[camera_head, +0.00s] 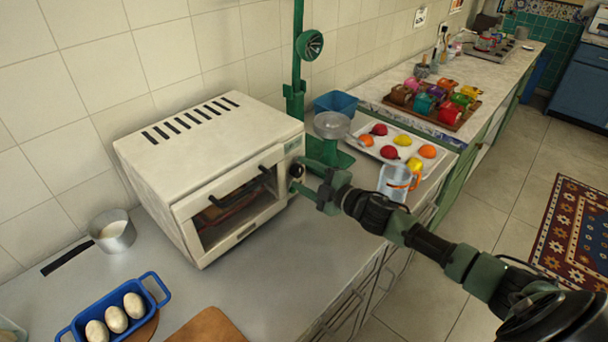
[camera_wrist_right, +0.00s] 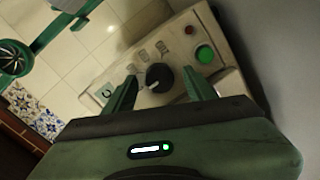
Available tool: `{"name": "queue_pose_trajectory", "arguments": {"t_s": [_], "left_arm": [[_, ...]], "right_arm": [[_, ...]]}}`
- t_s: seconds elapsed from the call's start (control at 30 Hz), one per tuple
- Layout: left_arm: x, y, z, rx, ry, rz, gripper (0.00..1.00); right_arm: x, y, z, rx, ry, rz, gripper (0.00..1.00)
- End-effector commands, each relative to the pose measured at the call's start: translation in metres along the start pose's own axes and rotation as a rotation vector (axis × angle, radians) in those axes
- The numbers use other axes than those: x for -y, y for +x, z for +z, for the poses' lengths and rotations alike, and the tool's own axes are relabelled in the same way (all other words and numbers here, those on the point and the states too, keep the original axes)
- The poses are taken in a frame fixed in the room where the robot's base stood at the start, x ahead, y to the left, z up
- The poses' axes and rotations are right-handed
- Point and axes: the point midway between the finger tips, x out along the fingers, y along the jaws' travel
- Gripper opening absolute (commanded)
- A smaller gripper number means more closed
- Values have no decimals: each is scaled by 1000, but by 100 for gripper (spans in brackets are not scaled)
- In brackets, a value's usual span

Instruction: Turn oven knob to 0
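The white toaster oven (camera_head: 215,125) stands on the grey counter against the tiled wall. Its control panel faces right in the head view. The black knob (camera_wrist_right: 158,77) shows in the wrist view, with a pale pointer mark and printed symbols around it; the setting is too small to read. The knob also shows in the head view (camera_head: 297,170). My right gripper (camera_wrist_right: 161,92) is open, with one finger on each side of the knob and a gap visible to each. In the head view my right gripper (camera_head: 304,184) is close to the panel. My left gripper is not in view.
A green button (camera_wrist_right: 205,54) and a small red light (camera_wrist_right: 190,30) sit beside the knob. A green stand (camera_head: 325,150), a fruit tray (camera_head: 392,137) and a glass jug (camera_head: 395,183) are near my right arm. A blue egg tray (camera_head: 84,315) is at front left.

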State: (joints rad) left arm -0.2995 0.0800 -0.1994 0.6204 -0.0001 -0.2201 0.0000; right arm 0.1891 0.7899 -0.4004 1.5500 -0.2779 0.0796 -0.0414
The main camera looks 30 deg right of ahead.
Motion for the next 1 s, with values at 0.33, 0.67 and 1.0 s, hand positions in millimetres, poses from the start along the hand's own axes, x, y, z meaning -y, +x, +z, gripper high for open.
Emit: {"name": "queue_pose_trajectory", "arguments": {"t_s": [0.33,0.67,1.0], "left_arm": [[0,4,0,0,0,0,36],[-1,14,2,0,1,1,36],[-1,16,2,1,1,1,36]], "right_arm": [[2,-16,1,1,2,-2,55],[2,-63,1,1,1,-2,55],[0,-78,0,0,1,0,55]]}}
